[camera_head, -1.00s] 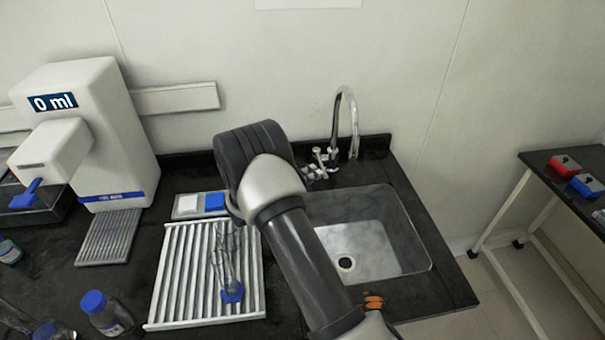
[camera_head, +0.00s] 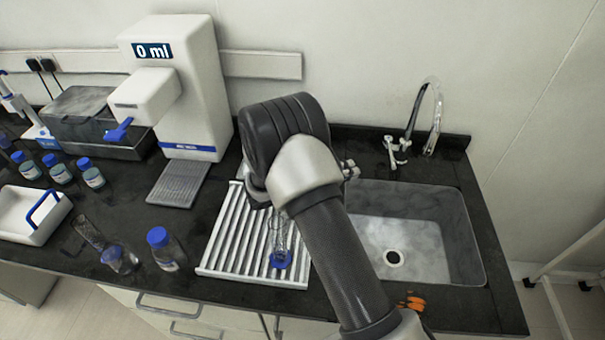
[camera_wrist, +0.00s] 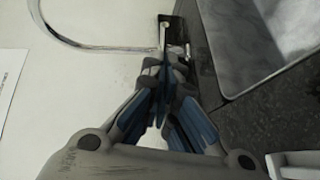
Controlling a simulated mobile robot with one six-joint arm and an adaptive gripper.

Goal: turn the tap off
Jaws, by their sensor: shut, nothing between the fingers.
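The tap has a tall curved silver spout (camera_head: 436,105) at the back edge of the sink, with a metal handle (camera_head: 396,150) to the left of its base. In the wrist view the spout (camera_wrist: 62,40) arcs across the upper left, and its base and fittings (camera_wrist: 178,48) sit just beyond my fingertips. My gripper (camera_wrist: 167,75) is shut and empty, its tips pointing at the tap fittings. They overlap these in the picture; I cannot tell whether they touch. In the head view my arm hides most of the gripper. No water stream is discernible.
The grey sink (camera_head: 462,225) lies right of my arm. A ribbed drying rack (camera_head: 222,252) holding glassware is left of it. A white dispenser (camera_head: 203,90) reading 0 ml stands farther left, with several blue-capped bottles nearby. The wall is close behind the tap.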

